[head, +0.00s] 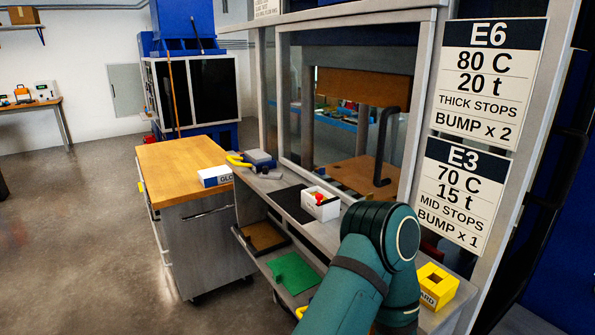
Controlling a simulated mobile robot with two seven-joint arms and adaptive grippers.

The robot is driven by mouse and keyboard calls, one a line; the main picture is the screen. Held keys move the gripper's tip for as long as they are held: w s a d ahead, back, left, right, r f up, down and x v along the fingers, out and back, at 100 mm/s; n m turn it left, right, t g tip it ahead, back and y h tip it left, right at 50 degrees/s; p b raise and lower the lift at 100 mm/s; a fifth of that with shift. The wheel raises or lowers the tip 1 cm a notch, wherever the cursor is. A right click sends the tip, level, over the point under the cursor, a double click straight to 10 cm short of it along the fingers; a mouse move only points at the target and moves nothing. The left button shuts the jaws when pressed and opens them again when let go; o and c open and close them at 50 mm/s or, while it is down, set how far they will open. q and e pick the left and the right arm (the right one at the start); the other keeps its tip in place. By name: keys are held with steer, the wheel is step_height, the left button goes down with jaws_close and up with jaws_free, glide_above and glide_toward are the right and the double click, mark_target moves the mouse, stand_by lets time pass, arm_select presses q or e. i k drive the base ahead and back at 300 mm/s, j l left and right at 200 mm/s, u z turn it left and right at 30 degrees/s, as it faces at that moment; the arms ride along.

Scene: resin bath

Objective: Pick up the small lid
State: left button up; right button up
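I cannot make out a small lid for certain in the head view. A white open box (320,205) with a red item (319,198) in it stands on the grey bench ledge (270,186) in front of the press. A yellow block (437,286) with a square opening stands at the right end of the ledge, partly behind my teal arm. My arm reaches up from the bottom edge and hides part of the ledge. Neither gripper shows.
A wooden-topped cabinet (180,165) carries a white and blue box (215,176). A grey and blue item (259,160) lies beside a yellow handle (238,161). A lower shelf holds a green sheet (293,272) and a brown tray (263,237). Floor at left is clear.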

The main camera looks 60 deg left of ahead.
mark_target(265, 174)
steer(key=j+z, duration=0.3)
steer(key=j, duration=0.15)
steer(key=k+j+z, duration=0.15)
steer(key=j+z, duration=0.15)
steer(key=j, duration=0.15)
steer(key=k+j+z, duration=0.1)
steer(key=j, duration=0.2)
steer(key=k+j+z, duration=0.15)
steer(key=j, duration=0.15)
steer(key=k+j+z, duration=0.1)
steer(key=j, duration=0.2)
steer(key=k+j, duration=0.15)
steer(key=j, duration=0.2)
steer(key=k+j, duration=0.2)
steer(key=j, duration=0.2)
steer(key=k+j+z, duration=0.1)
steer(key=j, duration=0.25)
steer(key=k+j, duration=0.25)
steer(key=j, duration=0.15)
steer(key=k+j, duration=0.2)
steer(key=j, duration=0.15)
